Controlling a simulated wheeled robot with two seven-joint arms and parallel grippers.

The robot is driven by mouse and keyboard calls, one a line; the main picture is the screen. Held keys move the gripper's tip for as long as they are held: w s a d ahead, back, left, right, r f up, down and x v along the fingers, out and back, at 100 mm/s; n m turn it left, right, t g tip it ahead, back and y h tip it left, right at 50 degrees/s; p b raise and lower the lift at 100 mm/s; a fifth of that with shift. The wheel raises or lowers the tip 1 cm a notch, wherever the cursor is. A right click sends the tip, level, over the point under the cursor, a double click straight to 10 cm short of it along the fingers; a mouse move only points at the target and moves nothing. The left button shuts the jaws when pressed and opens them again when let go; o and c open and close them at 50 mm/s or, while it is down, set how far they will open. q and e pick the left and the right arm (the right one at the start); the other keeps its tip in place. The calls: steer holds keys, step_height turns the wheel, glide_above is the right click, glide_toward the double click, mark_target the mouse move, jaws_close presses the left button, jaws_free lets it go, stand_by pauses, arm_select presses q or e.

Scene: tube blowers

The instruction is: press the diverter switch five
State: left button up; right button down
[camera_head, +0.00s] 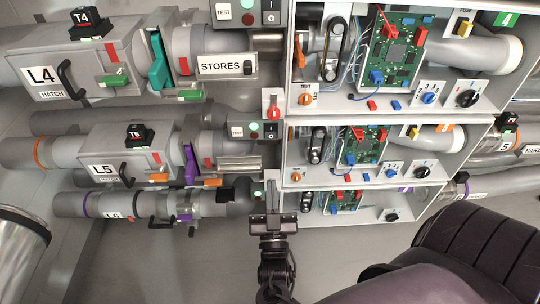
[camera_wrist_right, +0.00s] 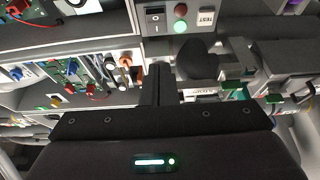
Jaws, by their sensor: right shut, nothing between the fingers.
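The row marked L5 (camera_head: 103,168) runs across the middle of the head view, with a black box marked T5 (camera_head: 140,136). Its control panel has a TEST label (camera_head: 237,131), red and green round parts and a dark rocker (camera_head: 270,131). No label reading diverter switch five is legible. My right gripper (camera_head: 273,192) is shut and empty, pointing up at the lowest row, below the L5 panel. In the right wrist view its fingers (camera_wrist_right: 158,72) stand below a panel with a black rocker switch (camera_wrist_right: 155,18) and a green button (camera_wrist_right: 180,27). My left gripper is out of view.
Open cabinets with a blue knob (camera_head: 392,173), a black knob (camera_head: 422,172) and circuit boards (camera_head: 360,147) stand right of the gripper. The L4 row (camera_head: 42,76) lies above, and a lower row (camera_head: 112,215) is left. Grey floor (camera_head: 190,265) is clear below left.

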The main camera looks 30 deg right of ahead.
mark_target(269, 133)
steer(key=shift+r, duration=0.2)
